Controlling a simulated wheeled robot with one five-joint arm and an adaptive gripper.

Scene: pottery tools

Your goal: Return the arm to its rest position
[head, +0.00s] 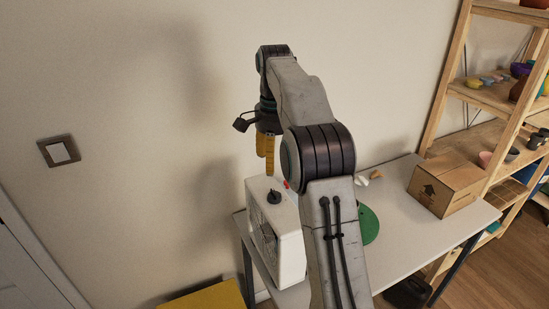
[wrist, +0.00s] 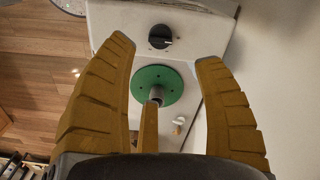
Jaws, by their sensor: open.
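My gripper (head: 266,163) is raised over the table, its yellow fingers pointing down above a white boxy appliance (head: 291,244) with a side grille and a black knob (head: 274,197) on top. The black knob (wrist: 160,37) shows beyond the fingertips. A green disc (wrist: 143,83) with a grey part at its middle lies below. In the head view my arm hides much of the green disc (head: 369,226).
The pale table (head: 405,219) stands against the wall. A cardboard box (head: 446,188) sits at its right end, beside a wooden shelf (head: 446,92) with several pots. Small pale pieces (head: 362,180) lie at the back. A yellow surface (head: 207,296) is at bottom left. The air left of my gripper is clear.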

